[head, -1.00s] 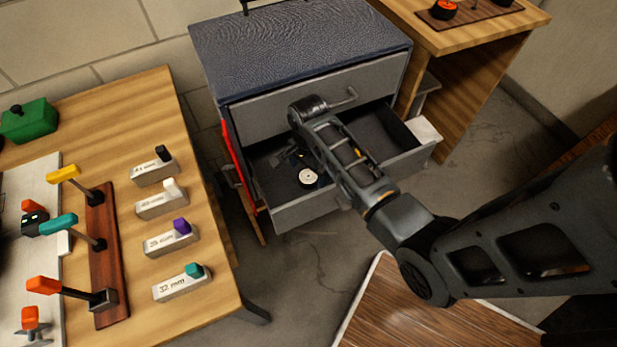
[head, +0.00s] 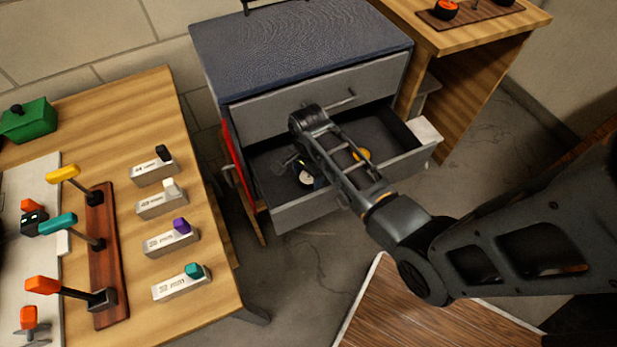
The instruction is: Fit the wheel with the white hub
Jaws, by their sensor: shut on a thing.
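The wheel with the white hub (head: 306,178) is in the open lower drawer (head: 300,212), near its left side. Its pale hub faces up and its dark tyre is mostly hidden. My gripper (head: 303,168) reaches down into the drawer at this wheel and is shut on it. The fingers are small, dark and partly covered by my arm, so the exact hold is unclear. I cannot tell whether the wheel is clear of the drawer floor.
A yellow round part (head: 361,154) shows in the drawer beside my arm. A wooden desk (head: 500,35) at top right bears a board with orange-hubbed wheels (head: 445,9). The cabinet top (head: 300,45) is mostly clear.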

